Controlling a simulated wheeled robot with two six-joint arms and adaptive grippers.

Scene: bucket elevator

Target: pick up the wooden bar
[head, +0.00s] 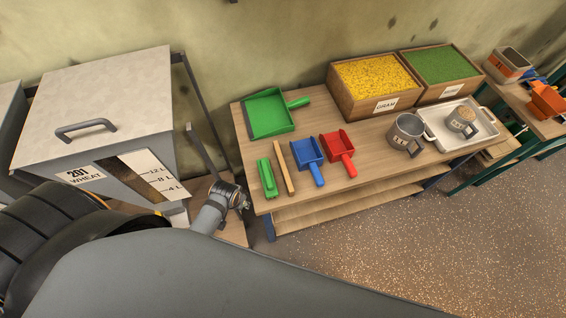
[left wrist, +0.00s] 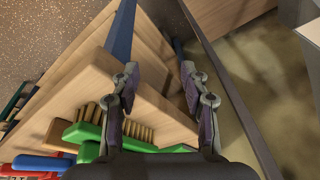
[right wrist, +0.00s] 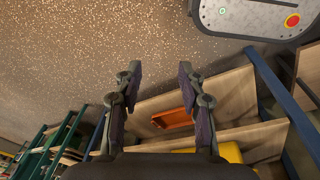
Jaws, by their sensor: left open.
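The wooden bar (head: 284,169) is a thin, light-brown stick lying flat on the wooden table, between a green brush (head: 267,178) and a blue scoop (head: 307,155). In the left wrist view the bar (left wrist: 60,137) shows partly beyond the green brush, at lower left. My left gripper (head: 238,197) is beside the table's near left corner, apart from the bar; its fingers (left wrist: 163,88) are spread and empty. My right gripper (right wrist: 157,85) shows only in its own wrist view, with fingers apart and nothing between them, over the floor and a shelf edge.
On the table (head: 262,205) are a green dustpan (head: 268,114), a red scoop (head: 338,148), a metal mug (head: 405,134), a white tray (head: 436,141) and grain boxes (head: 362,106). A wheat bin (head: 105,95) stands left of the table. Open floor (head: 460,240) lies in front.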

